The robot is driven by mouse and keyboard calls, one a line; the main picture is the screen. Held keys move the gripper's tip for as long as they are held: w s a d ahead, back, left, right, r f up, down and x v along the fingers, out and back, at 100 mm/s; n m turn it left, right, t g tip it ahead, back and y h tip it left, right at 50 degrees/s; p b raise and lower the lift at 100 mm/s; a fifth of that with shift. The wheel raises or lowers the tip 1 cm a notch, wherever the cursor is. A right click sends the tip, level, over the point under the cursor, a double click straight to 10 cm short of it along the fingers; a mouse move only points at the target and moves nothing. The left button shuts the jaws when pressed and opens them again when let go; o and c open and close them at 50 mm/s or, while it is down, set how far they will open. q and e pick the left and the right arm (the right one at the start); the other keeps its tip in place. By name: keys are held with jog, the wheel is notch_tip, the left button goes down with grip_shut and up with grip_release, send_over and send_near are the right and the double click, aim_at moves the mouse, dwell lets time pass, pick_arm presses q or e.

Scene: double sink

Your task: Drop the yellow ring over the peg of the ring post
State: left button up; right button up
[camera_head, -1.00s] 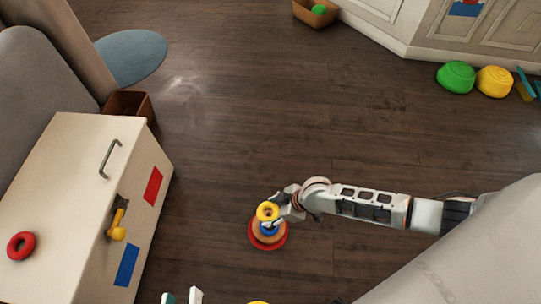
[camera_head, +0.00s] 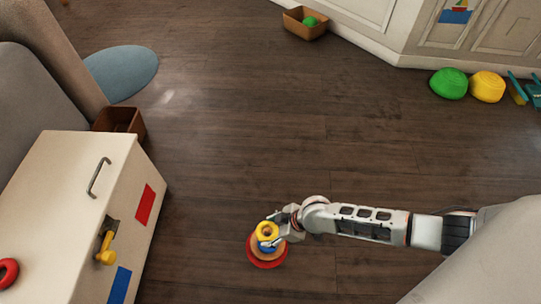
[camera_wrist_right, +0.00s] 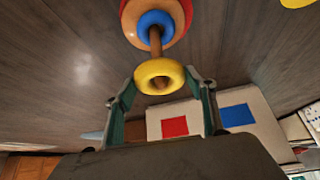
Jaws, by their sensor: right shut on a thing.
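The yellow ring (camera_head: 268,231) is between the fingers of my right gripper (camera_head: 270,235), which is shut on it; the right wrist view also shows the ring (camera_wrist_right: 145,72) between both fingers. The ring post stands on the floor with a large red ring (camera_head: 265,264), an orange one and a blue ring (camera_wrist_right: 132,25) stacked low. Its brown peg (camera_wrist_right: 155,40) runs from the stack to the yellow ring, which hides its end. The yellow ring is apart from the stack. I cannot tell whether the peg tip is inside its hole. My left gripper is out of view.
A cream cabinet (camera_head: 70,170) with a handle and a red ring (camera_head: 8,272) on it stands at left. Green (camera_head: 449,83) and yellow (camera_head: 487,87) domed things and a box with a green ball (camera_head: 305,23) lie farther off. The middle floor is clear.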

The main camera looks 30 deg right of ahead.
jog(key=o, duration=1.2)
jog(key=shift+c, duration=0.2)
jog(key=v, duration=1.2)
